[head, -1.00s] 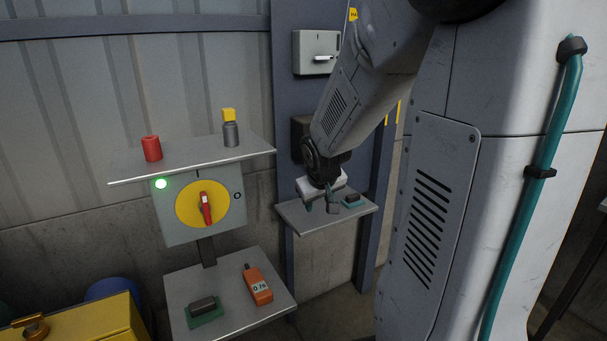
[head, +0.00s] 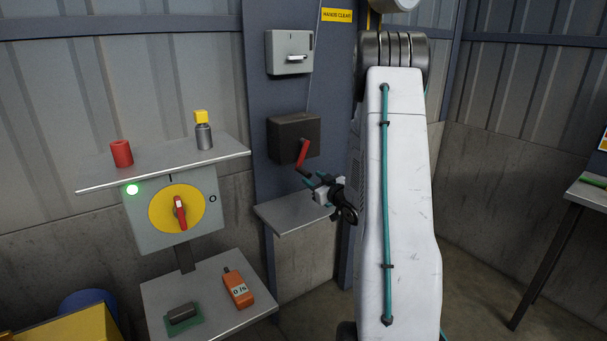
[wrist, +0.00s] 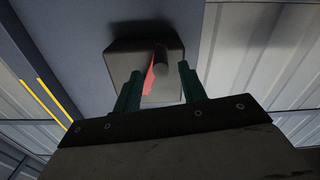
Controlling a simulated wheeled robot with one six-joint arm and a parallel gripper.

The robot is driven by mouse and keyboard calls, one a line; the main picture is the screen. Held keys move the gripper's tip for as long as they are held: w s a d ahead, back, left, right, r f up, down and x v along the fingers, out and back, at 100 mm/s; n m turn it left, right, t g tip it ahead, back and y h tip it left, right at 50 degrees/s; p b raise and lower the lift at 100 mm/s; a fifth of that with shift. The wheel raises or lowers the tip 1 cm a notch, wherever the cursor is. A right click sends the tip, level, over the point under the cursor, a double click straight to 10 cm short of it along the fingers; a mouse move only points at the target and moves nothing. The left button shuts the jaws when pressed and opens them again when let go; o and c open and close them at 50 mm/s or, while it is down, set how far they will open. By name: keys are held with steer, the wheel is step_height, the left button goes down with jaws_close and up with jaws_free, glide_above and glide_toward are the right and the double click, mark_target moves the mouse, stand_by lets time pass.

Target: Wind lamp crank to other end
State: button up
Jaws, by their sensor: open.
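In the wrist view the box (wrist: 140,47), the red arm (wrist: 149,82) and the round grip (wrist: 161,60) lie straight ahead. My gripper (head: 315,180) is open, its teal fingers just below and right of the grip in the head view. In the wrist view its fingertips (wrist: 160,68) appear on either side of the grip, without visible contact. Whether the grip lies between them in depth cannot be told.
A grey switch box (head: 289,52) is above the crank and a small shelf (head: 292,217) below it. To the left are a rotary switch (head: 177,209), an upper shelf (head: 165,160) with red and yellow-capped items, and a lower shelf (head: 160,290) with an orange meter (head: 238,288).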

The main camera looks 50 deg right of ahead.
mark_target(304, 173)
steer(key=x, duration=0.6)
steer(key=shift+w+d, duration=0.1)
steer(key=shift+w, duration=0.2)
jaws_close()
